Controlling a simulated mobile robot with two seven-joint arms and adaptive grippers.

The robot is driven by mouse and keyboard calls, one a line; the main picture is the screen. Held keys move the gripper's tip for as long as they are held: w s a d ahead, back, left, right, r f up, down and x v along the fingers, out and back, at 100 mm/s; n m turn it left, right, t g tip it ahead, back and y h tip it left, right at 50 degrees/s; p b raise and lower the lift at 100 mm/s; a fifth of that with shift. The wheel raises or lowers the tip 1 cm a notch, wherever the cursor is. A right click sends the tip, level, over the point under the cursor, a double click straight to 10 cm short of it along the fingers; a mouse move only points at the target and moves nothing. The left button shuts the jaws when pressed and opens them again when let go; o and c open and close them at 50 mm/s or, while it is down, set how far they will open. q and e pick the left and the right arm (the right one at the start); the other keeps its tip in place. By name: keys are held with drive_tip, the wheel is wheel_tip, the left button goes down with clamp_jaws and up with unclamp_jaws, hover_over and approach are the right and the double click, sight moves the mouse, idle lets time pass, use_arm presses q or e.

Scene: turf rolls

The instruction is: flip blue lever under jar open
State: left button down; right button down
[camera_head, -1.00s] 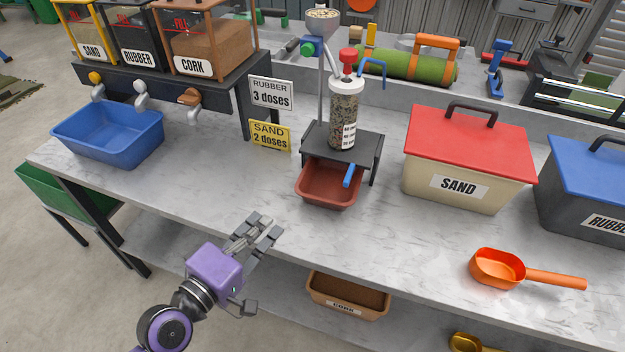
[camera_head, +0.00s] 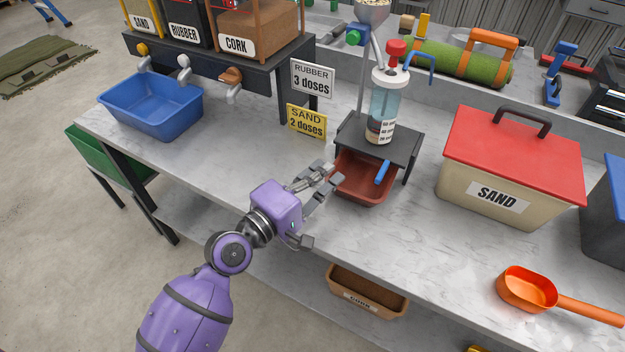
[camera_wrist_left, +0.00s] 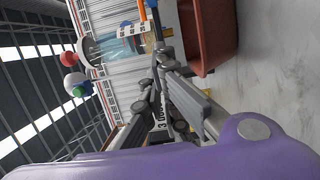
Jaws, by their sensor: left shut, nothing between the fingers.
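The jar (camera_head: 383,108) stands upright on a small dark stand (camera_head: 405,148). It looks mostly clear and bluish, with some grainy material low down near its label. The blue lever (camera_head: 382,173) sticks out from under the stand toward the front, slanting down over the red-brown bin (camera_head: 352,190). My left gripper (camera_head: 328,178) is shut and empty, just left of the bin and apart from the lever. In the left wrist view, the gripper fingers (camera_wrist_left: 170,88) show near the bin (camera_wrist_left: 212,35), with the jar (camera_wrist_left: 125,47) beyond. My right gripper is not in view.
A sand box with a red lid (camera_head: 510,160) stands right of the stand. An orange scoop (camera_head: 530,290) lies at the front right. Rubber and sand dose signs (camera_head: 312,80) stand behind my gripper. A blue basin (camera_head: 152,105) sits at left.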

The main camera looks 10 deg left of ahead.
sight(382, 172)
use_arm(q)
drive_tip(key=x, duration=0.4)
drive_tip(key=shift+r, duration=0.15)
drive_tip(key=d, duration=0.1)
drive_tip(key=s+d+p, duration=0.1)
drive_tip(key=d, duration=0.1)
drive_tip(key=shift+s+d, duration=0.1)
drive_tip(key=shift+d, duration=0.35)
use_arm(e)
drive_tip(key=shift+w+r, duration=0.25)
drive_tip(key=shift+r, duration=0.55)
use_arm(q)
drive_tip(key=shift+s+p, duration=0.1)
drive_tip(key=shift+p, duration=0.2)
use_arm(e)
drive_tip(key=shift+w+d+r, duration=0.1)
